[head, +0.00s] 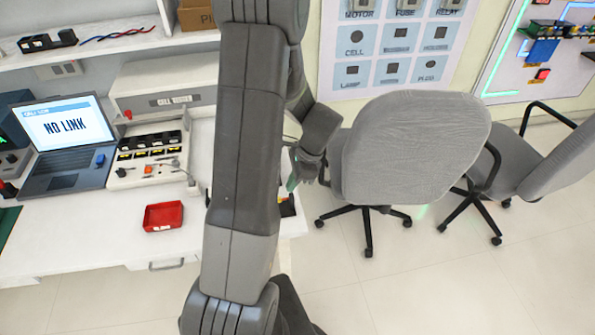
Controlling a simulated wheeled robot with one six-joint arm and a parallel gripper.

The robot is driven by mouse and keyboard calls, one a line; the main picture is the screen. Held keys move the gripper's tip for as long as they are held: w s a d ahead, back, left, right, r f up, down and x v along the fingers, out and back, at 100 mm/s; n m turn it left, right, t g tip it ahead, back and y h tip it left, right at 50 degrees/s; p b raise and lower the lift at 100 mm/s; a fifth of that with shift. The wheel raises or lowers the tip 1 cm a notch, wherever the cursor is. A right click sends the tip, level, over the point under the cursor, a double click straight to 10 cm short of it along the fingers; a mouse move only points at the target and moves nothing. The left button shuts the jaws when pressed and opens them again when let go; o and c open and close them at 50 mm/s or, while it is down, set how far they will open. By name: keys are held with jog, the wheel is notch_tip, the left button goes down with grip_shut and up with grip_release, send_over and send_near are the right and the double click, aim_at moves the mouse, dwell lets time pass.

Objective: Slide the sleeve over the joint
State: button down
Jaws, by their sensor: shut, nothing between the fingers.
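My gripper (306,172) hangs at the right end of the white bench, beside my large grey arm. It is small in the view and partly turned away; its fingers look shut with nothing held. A thin green piece (293,181) shows right beside the fingers; I cannot tell what it is. A small dark item with a bit of red (287,206) lies below the gripper at the bench's right end, half hidden by my arm. I cannot make out a sleeve or a joint; my arm covers the middle of the bench.
On the white bench (85,240) stand a laptop (62,138) reading "NO LINK", a board with black modules (150,150), a red tray (163,216) and a labelled cell tester box (165,88). A grey office chair (415,140) stands close right of the gripper, another (560,150) beyond.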

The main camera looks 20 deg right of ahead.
jog(key=shift+x, duration=1.5)
jog(key=a, duration=0.2)
jog(key=w+a, duration=0.1)
jog(key=a, duration=0.2)
